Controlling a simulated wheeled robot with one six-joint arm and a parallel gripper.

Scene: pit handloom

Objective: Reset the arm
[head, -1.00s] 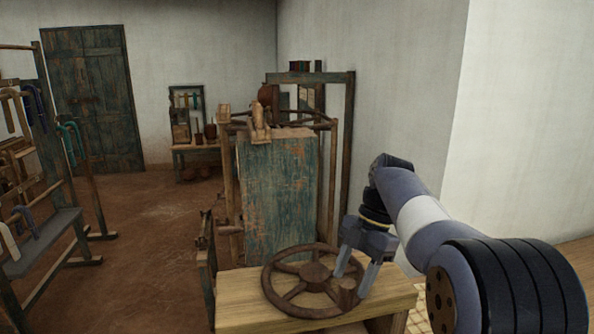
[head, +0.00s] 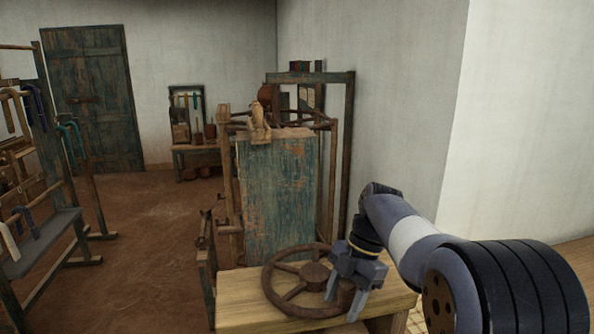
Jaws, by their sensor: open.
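My gripper (head: 345,298) is at the end of my arm, reaching in from the right in the head view. Its two fingers point down and are apart. They show in front of the right side of a brown spoked handwheel (head: 270,277). The small knob on the wheel's right rim is largely hidden behind the fingers. I cannot tell whether the fingers touch the wheel or the knob. The wheel lies flat on a light wooden bench top (head: 237,300).
A worn blue-green wooden panel with a frame (head: 277,195) stands behind the bench. A rack with hanging yarn (head: 45,240) is at the left. A white wall (head: 525,130) is close on the right. The earthen floor (head: 145,215) at centre left is clear.

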